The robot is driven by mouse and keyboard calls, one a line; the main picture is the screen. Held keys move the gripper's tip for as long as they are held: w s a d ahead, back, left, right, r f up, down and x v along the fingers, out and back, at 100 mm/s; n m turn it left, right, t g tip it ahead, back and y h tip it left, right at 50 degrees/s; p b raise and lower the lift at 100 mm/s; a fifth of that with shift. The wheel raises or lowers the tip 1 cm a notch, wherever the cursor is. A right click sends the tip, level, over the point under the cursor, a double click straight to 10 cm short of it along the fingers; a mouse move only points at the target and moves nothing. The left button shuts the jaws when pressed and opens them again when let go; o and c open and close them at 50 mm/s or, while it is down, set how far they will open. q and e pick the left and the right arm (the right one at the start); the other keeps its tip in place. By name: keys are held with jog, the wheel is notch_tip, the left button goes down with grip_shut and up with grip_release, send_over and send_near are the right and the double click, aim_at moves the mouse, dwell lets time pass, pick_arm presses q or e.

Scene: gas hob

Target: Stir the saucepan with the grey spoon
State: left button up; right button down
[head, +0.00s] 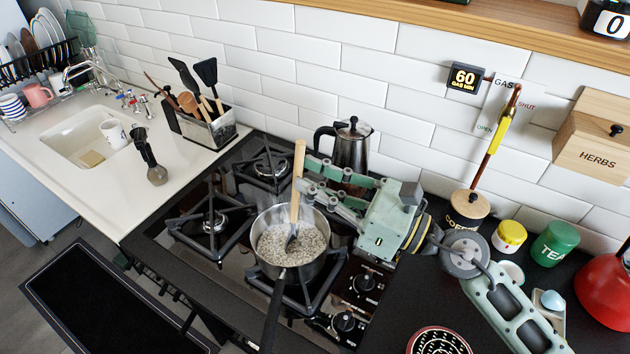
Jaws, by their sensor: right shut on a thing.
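The saucepan (318,262) sits on the front right burner of the gas hob, with its dark handle pointing toward the front. It holds a pale, speckled, grainy food (283,252). The grey spoon (298,172) has a wooden handle and stands nearly upright, its dark grey head down in the food inside the pan. My right gripper (304,186) reaches in from the right above the pan and is shut on the spoon's handle. The lower tip of the spoon is hidden in the food. My left gripper is not in view.
Control knobs (345,322) lie right of the pan. A utensil holder (207,128) and sink (88,140) are to the left. A coffee jar (467,207), tea jar (554,243) and red kettle (606,290) stand right.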

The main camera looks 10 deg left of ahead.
notch_tip(320, 180, up, 8)
jog(key=p, duration=0.6)
jog(key=shift+s+d+p, duration=0.15)
jog(key=shift+d+p, duration=0.2)
jog(key=shift+d, duration=0.1)
notch_tip(320, 180, up, 5)
jog(key=p, duration=0.4)
jog(key=shift+p, duration=0.35)
dwell(0.8)
